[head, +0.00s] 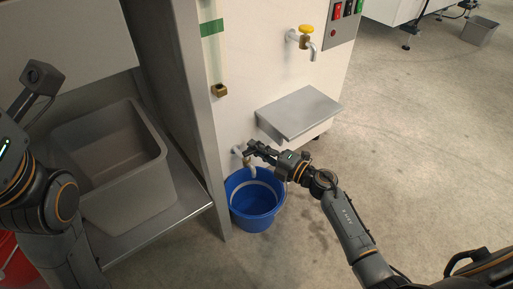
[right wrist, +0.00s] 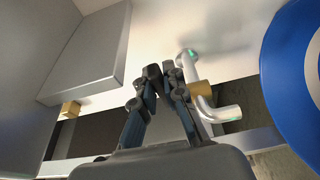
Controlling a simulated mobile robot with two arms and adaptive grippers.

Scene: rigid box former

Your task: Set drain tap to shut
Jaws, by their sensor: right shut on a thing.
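The drain tap (head: 252,168) is on the lower part of the white panel, with its pale spout pointing down over a blue bucket (head: 252,220). In the right wrist view the tap (right wrist: 229,113) shows a pipe from the wall, a brass-coloured body and a bent spout. My right gripper (head: 256,152) is at the top of the tap. In the right wrist view its fingers (right wrist: 160,76) are closed together beside the brass body. They are shut on the tap's handle, which they mostly hide. My left arm shows at the left edge; its finger state is unclear.
A yellow-handled tap (head: 306,35) is higher on the panel, near a box with coloured switches (head: 346,10). A grey shelf (head: 299,112) juts out right of the drain tap. A grey basin (head: 125,190) stands on the left.

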